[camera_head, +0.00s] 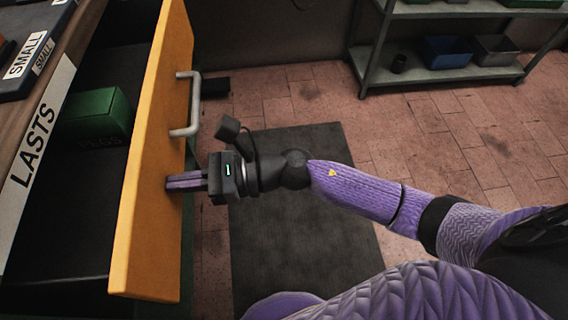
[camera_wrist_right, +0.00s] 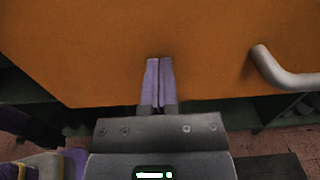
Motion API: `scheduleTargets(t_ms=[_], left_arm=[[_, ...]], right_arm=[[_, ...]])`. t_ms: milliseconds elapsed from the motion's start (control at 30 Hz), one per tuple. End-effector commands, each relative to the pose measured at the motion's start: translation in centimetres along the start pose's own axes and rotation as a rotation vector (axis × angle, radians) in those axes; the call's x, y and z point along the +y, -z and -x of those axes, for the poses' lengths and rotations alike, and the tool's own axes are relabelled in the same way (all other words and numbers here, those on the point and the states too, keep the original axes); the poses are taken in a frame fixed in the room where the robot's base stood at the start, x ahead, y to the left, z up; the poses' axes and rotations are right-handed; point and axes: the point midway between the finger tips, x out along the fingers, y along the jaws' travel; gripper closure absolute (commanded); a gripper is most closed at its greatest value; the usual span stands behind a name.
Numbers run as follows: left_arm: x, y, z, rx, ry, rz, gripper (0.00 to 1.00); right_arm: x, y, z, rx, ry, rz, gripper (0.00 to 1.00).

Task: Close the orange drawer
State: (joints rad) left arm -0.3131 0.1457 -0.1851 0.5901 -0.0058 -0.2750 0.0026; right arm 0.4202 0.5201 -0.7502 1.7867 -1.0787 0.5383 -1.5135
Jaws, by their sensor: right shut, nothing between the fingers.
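The orange drawer front (camera_head: 150,190) stands pulled out from the bench at the left of the head view, with the dark drawer interior showing behind it. A grey bar handle (camera_head: 195,103) is fixed on its outer face. My right gripper (camera_head: 170,182) is shut and empty, its purple fingers pointing at the outer face below the handle. The fingertips look to be at or against the face; exact contact is hard to tell. In the right wrist view the shut fingers (camera_wrist_right: 160,62) lie before the orange face (camera_wrist_right: 110,50), left of the handle (camera_wrist_right: 285,72). My left gripper is not in view.
A green box (camera_head: 95,115) sits inside the drawer. The bench edge carries a LASTS label (camera_head: 38,125). A dark mat (camera_head: 300,220) lies on the tiled floor. A metal shelf (camera_head: 440,80) with bins stands at the back right.

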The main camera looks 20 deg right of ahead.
Motion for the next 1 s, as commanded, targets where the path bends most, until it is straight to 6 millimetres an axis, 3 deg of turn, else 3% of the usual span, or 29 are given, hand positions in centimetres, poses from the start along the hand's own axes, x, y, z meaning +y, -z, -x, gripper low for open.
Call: scheduleTargets(t_ms=[300,500,700,1000], left_arm=[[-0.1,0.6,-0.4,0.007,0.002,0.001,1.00],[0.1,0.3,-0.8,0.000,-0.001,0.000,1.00],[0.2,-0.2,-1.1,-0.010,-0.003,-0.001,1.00],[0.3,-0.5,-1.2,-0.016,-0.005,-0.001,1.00]], right_arm=[[0.0,0.0,-7.1,-0.002,-0.002,0.000,1.00],[0.0,0.1,-10.6,-0.001,-0.001,-0.001,1.00],[0.0,0.1,-12.6,0.000,0.000,-0.002,1.00],[0.0,0.0,-13.6,-0.002,0.001,-0.001,1.00]])
